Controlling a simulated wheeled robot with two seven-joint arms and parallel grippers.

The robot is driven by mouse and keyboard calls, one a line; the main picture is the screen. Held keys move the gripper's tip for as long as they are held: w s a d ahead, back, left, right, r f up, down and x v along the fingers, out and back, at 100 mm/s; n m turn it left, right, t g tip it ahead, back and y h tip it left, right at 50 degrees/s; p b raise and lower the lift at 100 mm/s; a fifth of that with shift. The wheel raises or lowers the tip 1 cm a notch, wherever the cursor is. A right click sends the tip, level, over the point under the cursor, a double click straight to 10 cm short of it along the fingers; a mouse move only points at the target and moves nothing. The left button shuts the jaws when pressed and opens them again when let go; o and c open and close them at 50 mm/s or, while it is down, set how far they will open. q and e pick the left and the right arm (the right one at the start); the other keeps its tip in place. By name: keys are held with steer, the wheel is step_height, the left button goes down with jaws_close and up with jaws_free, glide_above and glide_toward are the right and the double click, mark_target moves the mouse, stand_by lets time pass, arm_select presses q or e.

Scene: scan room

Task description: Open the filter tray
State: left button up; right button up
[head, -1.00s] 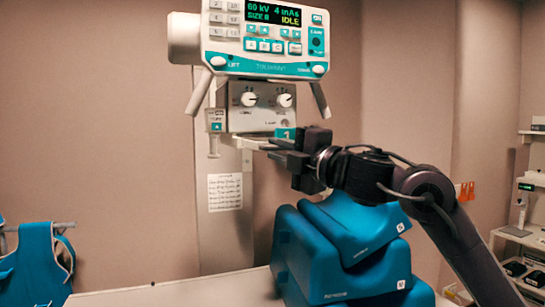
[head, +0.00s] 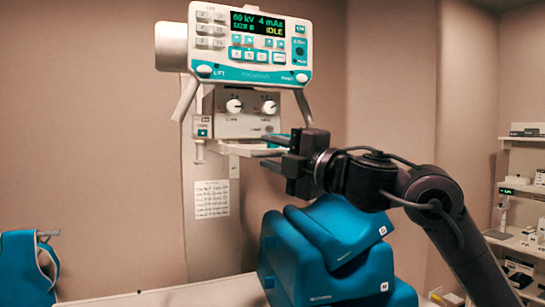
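The tube head's white control panel (head: 250,45) stands at the top, with a grey collimator box (head: 247,116) with two knobs below it. A light rail (head: 232,148) runs under the box. The filter tray's teal front (head: 273,146) shows only in slivers at the rail's right end, mostly hidden by my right gripper. My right gripper (head: 265,147) reaches in from the right at the tray front. Its two dark fingers look spread, with a gap between them. I cannot tell whether they touch the tray. My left gripper is out of view.
Blue positioning blocks (head: 325,250) are stacked on the pale table (head: 200,292) below my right arm. A blue apron (head: 25,265) hangs at the left. Shelves (head: 520,190) with small items stand at the right. The wall space left of the column is clear.

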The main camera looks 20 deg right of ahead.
steer(key=shift+s, duration=0.1)
steer(key=shift+s+d+f, duration=0.2)
steer(key=b+v, duration=0.3)
steer(key=v, duration=0.4)
steer(key=shift+s+r, duration=0.1)
